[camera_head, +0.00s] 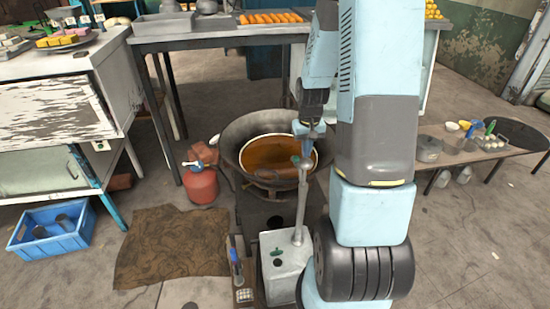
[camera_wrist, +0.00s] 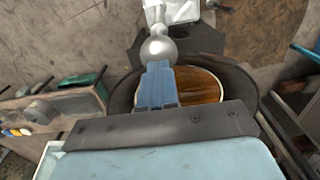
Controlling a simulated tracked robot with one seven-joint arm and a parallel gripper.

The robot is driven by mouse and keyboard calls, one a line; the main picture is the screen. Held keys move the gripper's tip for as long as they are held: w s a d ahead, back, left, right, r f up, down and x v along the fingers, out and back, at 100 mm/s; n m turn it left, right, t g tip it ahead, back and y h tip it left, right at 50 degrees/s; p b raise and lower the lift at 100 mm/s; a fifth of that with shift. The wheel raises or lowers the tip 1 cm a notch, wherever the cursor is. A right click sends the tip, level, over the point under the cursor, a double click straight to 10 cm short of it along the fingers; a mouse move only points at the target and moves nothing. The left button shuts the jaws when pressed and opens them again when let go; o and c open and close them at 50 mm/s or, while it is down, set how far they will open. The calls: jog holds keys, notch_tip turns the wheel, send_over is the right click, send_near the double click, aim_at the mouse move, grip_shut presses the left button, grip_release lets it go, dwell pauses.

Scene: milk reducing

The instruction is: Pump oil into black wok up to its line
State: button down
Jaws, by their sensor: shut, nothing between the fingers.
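The black wok (camera_head: 236,138) stands in the middle of the head view, with amber-brown oil (camera_head: 268,155) inside a pale ring. The wok (camera_wrist: 243,84) and its oil (camera_wrist: 200,87) also show in the wrist view, partly covered by my gripper. A whitish oil box (camera_head: 282,273) stands in front of the wok, with a grey pump rod (camera_head: 301,205) rising from it. My gripper (camera_head: 310,131) points down over the right part of the wok. In the wrist view its blue fingers (camera_wrist: 157,85) are shut and empty, right by a silver ball (camera_wrist: 158,50); I cannot tell whether they touch.
A red canister (camera_head: 201,186) stands left of the wok, beside a brown mat (camera_head: 165,245). A blue crate (camera_head: 50,231) lies at far left. A low table (camera_head: 480,152) with small items stands at right, and a metal table (camera_head: 190,43) stands behind. Open floor lies between them.

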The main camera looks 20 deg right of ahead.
aim_at(305, 169)
jog(key=shift+f, duration=0.1)
dwell(3.4)
dwell(0.6)
jog(key=shift+f, duration=4.25)
jog(key=shift+r, duration=4.35)
jog(key=shift+f, duration=0.15)
